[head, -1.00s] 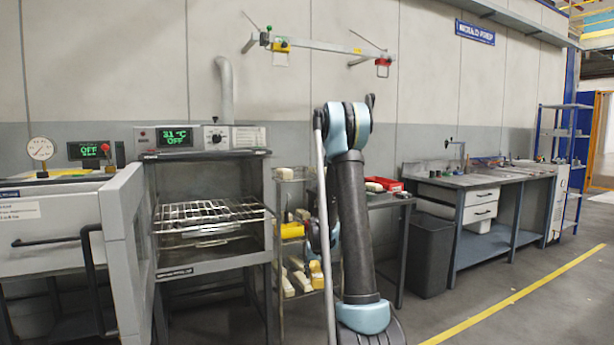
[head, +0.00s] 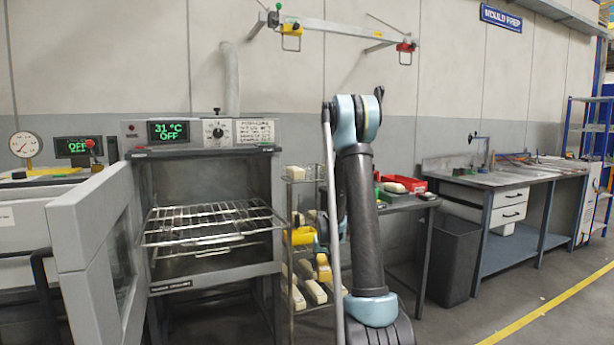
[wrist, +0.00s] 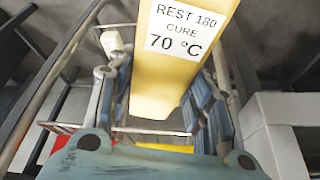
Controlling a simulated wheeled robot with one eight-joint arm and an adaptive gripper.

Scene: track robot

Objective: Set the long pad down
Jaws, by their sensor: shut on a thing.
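The long pad (wrist: 158,85) is a yellow, straight-sided block with a white label (wrist: 182,32) reading "REST 180 CURE 70 °C". It fills the middle of the wrist view, and its upper end runs out of the frame. My gripper (wrist: 160,105) is shut on it, with a blue-grey finger on each side. In the head view my arm hides most of the gripper, beside the wire rack. I cannot tell there whether the pad is clear of the rack.
The oven (head: 212,282) stands open, with wire shelves (head: 212,222) and its door (head: 95,250) swung left. The wire rack (head: 290,330) holds several pale and yellow blocks. A small table (head: 408,205) with a red bin (head: 403,182) stands to the right. A dark bin (head: 455,260) stands beyond it.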

